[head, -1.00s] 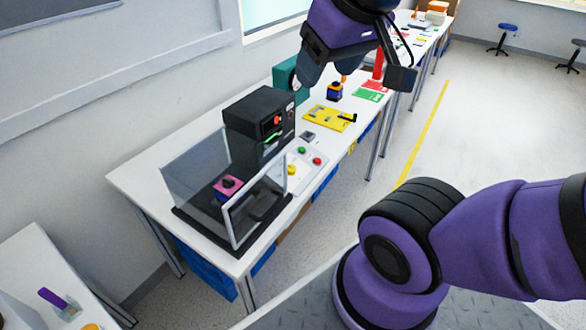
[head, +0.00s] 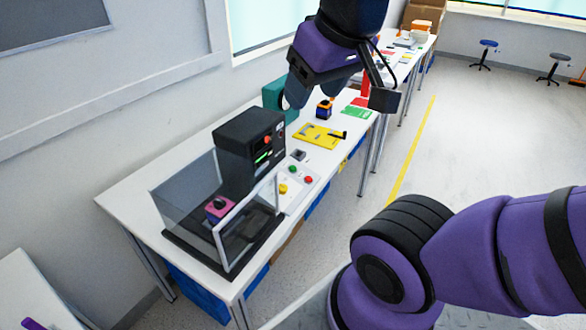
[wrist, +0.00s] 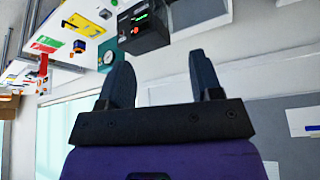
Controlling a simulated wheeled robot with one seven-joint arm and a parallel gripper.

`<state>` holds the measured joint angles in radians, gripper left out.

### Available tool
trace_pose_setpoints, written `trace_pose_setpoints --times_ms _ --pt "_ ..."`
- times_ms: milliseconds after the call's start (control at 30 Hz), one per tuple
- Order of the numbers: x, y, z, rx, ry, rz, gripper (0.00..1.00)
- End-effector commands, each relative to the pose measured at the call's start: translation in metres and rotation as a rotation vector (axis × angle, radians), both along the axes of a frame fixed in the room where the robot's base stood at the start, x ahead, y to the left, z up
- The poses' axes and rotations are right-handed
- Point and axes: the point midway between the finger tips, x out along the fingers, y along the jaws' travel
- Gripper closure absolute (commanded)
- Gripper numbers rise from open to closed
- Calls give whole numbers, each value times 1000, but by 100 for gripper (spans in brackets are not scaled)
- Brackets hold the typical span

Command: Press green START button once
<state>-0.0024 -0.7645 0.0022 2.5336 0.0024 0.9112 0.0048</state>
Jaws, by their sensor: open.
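The small green button (head: 293,168) sits on a white control panel (head: 302,183) on the table, beside a red button (head: 308,180) and a yellow button (head: 283,188). The panel stands to the right of a black machine (head: 235,140). My gripper (head: 338,98) is high above the table, beyond the panel in the head view and apart from it. In the wrist view my gripper (wrist: 160,80) has its two dark fingers spread with nothing between them. The black machine (wrist: 145,28) shows upside down there, beyond the fingers.
A clear-walled enclosure (head: 186,180) with a purple block (head: 219,208) and dark knob stands in front of the machine. A yellow plate (head: 318,136), a teal gauge box (head: 273,95) and a red cylinder (head: 366,83) stand farther along the table. The floor at right is open.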

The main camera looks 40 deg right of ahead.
Motion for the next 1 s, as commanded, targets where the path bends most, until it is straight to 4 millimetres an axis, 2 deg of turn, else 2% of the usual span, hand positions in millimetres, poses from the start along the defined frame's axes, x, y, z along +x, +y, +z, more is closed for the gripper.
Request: trace_pose_setpoints --times_ms 33,233,1000 --pt "0 0 0 0 0 0 53" --pt "0 0 0 0 0 0 99" --pt "0 0 0 0 0 0 100"
